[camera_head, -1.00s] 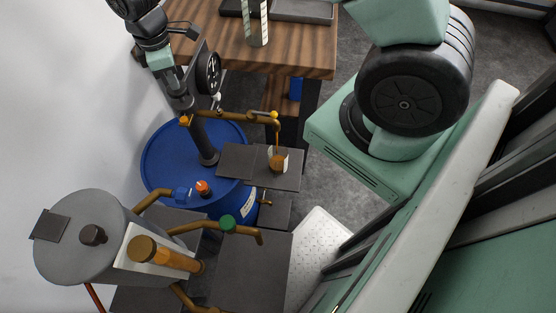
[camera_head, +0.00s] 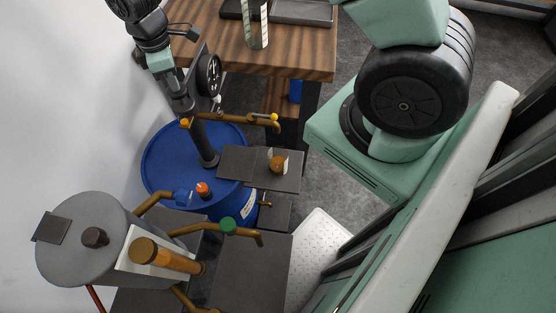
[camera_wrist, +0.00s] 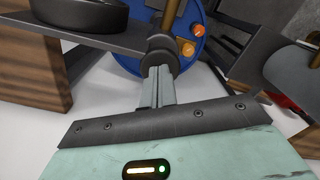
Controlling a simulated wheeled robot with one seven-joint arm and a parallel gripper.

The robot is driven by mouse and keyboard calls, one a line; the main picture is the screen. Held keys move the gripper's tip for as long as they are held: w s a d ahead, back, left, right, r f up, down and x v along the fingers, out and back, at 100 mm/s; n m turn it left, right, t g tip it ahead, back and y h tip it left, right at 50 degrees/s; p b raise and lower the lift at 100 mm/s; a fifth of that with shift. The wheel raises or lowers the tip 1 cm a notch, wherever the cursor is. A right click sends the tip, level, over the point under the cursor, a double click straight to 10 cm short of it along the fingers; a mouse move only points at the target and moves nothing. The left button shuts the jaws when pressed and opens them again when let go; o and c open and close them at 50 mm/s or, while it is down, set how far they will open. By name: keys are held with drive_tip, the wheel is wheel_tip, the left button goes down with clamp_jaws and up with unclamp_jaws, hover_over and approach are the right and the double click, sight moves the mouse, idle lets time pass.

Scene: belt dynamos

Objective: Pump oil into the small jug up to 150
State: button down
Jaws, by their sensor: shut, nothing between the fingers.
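The small jug (camera_head: 278,163) stands upright on a dark plate (camera_head: 237,160) below the brass spout (camera_head: 277,126). Brown oil shows in it; its level against 150 cannot be read. No oil stream shows below the spout. In the head view my gripper is hard to separate from the pump.
A wooden table (camera_head: 210,45) is behind. Orange and blue caps sit on the drum.

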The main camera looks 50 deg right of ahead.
drive_tip(key=shift+r+p, duration=2.35)
drive_tip(key=shift+r, duration=1.15)
wheel_tip(320, 180, up, 17)
drive_tip(key=b, duration=0.4)
drive_tip(key=shift+r, duration=0.15)
